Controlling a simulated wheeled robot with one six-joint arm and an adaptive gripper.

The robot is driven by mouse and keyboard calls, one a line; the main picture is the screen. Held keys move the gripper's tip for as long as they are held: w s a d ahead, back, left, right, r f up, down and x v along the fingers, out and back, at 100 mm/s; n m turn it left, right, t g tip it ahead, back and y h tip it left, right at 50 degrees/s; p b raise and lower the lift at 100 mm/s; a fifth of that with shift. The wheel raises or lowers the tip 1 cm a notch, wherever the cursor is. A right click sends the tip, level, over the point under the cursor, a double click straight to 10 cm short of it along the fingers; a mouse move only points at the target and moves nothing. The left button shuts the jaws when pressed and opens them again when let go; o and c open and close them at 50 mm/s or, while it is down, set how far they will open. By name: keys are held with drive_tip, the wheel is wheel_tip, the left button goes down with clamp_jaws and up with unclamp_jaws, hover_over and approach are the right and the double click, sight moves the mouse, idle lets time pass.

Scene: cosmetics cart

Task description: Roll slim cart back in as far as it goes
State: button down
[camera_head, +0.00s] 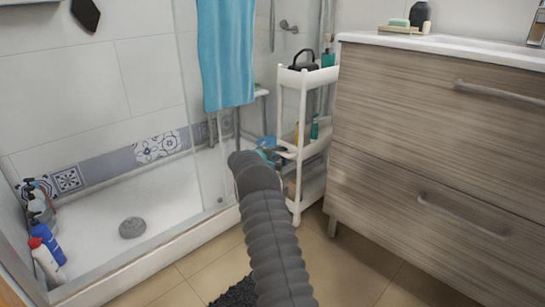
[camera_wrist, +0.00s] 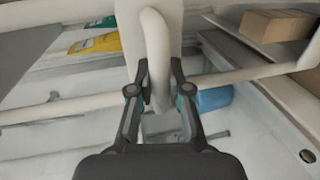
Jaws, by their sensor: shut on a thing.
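The slim white cart (camera_head: 297,152) stands upright in the gap between the shower and the wood-fronted vanity (camera_head: 430,130). It has several shelves, and its front end sticks out a little past the shower glass. In the wrist view, my gripper (camera_wrist: 160,88) is shut on the cart's white curved handle (camera_wrist: 157,45), with one finger on each side. In the head view, my grey arm reaches up to the cart's front at middle height and hides most of the gripper (camera_head: 268,152). The cart's far end is hidden.
Bottles and a dark basket (camera_head: 303,62) stand on the cart. A blue towel (camera_head: 226,55) hangs on the shower glass at left. Several bottles (camera_head: 47,240) stand in the shower tray's corner. A dark mat (camera_head: 236,293) lies on the tiled floor in front.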

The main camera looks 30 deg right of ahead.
drive_tip(key=shift+w+d+r, duration=0.1)
drive_tip(key=shift+d+r, duration=0.15)
drive_tip(key=shift+d, duration=0.65)
drive_tip(key=shift+d, duration=0.1)
drive_tip(key=c, duration=1.1)
unclamp_jaws()
drive_tip(key=shift+d, duration=0.2)
drive_tip(key=shift+a+f, duration=0.15)
drive_tip(key=shift+a, duration=0.2)
drive_tip(key=v, duration=1.2)
